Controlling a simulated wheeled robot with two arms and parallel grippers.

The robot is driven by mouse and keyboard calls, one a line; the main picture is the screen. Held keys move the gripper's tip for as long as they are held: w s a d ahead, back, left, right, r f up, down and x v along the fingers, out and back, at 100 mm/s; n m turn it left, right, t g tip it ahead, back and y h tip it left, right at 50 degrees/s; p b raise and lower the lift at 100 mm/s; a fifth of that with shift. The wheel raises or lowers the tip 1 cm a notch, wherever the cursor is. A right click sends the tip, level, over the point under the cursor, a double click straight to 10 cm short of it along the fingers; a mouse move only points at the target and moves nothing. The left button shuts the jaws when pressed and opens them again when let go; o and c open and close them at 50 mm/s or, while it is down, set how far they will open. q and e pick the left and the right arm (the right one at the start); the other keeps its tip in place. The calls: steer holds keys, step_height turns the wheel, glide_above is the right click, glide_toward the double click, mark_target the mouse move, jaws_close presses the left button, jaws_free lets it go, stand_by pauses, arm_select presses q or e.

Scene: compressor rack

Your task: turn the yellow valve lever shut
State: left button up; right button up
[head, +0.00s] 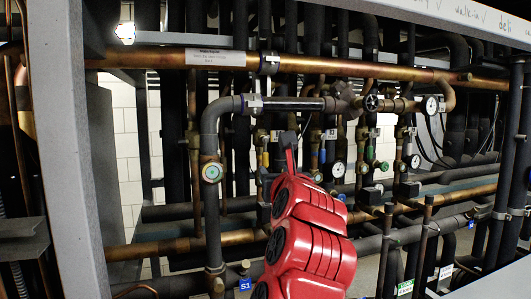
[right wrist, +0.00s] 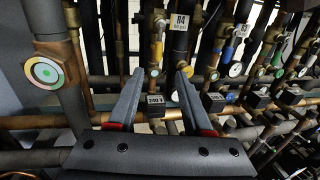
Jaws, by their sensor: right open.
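Small yellow parts show among the pipes, and I cannot tell for sure which is the valve lever. In the right wrist view a yellow handle (right wrist: 187,71) sits just beyond the right fingertip, below the R4 tag. Another yellow piece (right wrist: 157,50) is on a vertical pipe, farther back between the fingers. In the head view a yellow part (head: 265,158) shows just left of my right gripper (head: 290,146). My right gripper, also in the right wrist view (right wrist: 159,75), is open with nothing between its fingers. My red arm hides what is behind it. My left gripper is out of view.
A dark insulated pipe with a round green-ringed sight glass (head: 212,172) stands left of my right arm. A copper pipe (head: 390,70) crosses above. Gauges (head: 338,169) and green handles are to the right. A grey frame post (head: 65,130) stands at left. Room between pipes is tight.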

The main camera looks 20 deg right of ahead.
mark_target(266, 161)
steer(key=w+p, duration=0.2)
steer(key=w, duration=0.2)
steer(key=w+d+p, duration=0.1)
steer(key=w+p, duration=0.1)
steer(key=w, duration=0.2)
steer(key=w+p, duration=0.2)
steer(key=w, duration=0.2)
steer(key=shift+w+d+r+p, duration=0.1)
steer(key=shift+w+d+p, duration=0.1)
steer(key=shift+d+p, duration=0.15)
steer(key=shift+w+d+f, duration=0.1)
steer(key=shift+w+f, duration=0.15)
steer(key=shift+w, duration=0.25)
steer(key=shift+s, duration=0.1)
steer(key=shift+c, duration=0.2)
jaws_close()
